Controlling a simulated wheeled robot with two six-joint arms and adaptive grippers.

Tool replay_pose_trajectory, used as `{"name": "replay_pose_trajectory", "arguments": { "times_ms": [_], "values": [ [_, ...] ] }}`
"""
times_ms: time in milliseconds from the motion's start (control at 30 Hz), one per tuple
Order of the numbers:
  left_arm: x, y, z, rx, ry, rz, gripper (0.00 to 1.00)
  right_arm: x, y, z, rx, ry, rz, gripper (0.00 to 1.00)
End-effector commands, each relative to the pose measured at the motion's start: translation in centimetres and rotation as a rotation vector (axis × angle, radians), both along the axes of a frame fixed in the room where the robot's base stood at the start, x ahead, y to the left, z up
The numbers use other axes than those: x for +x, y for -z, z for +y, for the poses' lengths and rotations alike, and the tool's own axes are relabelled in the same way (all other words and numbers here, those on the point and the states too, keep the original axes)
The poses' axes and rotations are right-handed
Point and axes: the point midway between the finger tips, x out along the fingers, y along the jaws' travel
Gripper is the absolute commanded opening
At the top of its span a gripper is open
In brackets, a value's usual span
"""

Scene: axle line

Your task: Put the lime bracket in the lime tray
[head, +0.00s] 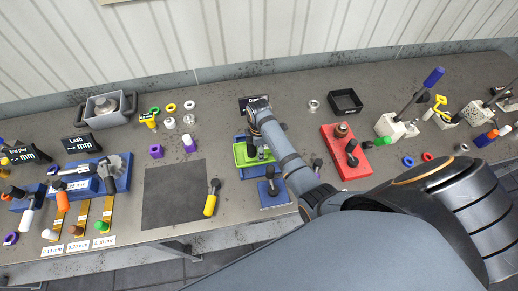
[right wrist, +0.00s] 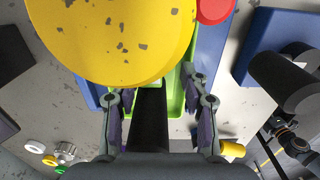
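The lime tray (head: 241,153) sits on a blue base left of my right forearm in the head view. It also shows between and behind the fingers in the right wrist view (right wrist: 176,103). My right gripper (right wrist: 160,90) is over the tray, its fingers spread. A black bar (right wrist: 150,118) runs between them, with a visible gap to the right finger. A large worn yellow disc (right wrist: 115,35) covers the area beyond the fingertips. Dark upright parts show at the tray in the head view. I cannot pick out the lime bracket. My left gripper is not in view.
A blue block with a dark knob (head: 268,188) stands close in front of the tray, and a red tray (head: 346,168) lies to the right. A dark mat (head: 178,195) and a yellow-handled tool (head: 210,204) lie left. An empty black bin (head: 345,102) is behind.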

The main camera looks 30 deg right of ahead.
Motion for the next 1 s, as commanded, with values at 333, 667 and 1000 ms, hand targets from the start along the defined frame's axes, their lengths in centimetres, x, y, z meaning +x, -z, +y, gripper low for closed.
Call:
{"name": "replay_pose_trajectory", "arguments": {
  "times_ms": [333, 667, 1000],
  "values": [
    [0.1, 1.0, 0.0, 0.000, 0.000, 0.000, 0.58, 0.2, -2.6, 0.0, 0.000, 0.000, -0.007, 0.45],
    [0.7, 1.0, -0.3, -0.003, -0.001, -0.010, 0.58, 0.0, -11.2, 0.0, 0.000, 0.000, -0.001, 0.45],
    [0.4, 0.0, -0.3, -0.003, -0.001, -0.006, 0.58, 0.0, -12.1, 0.0, 0.000, 0.000, -0.001, 0.45]
  ]
}}
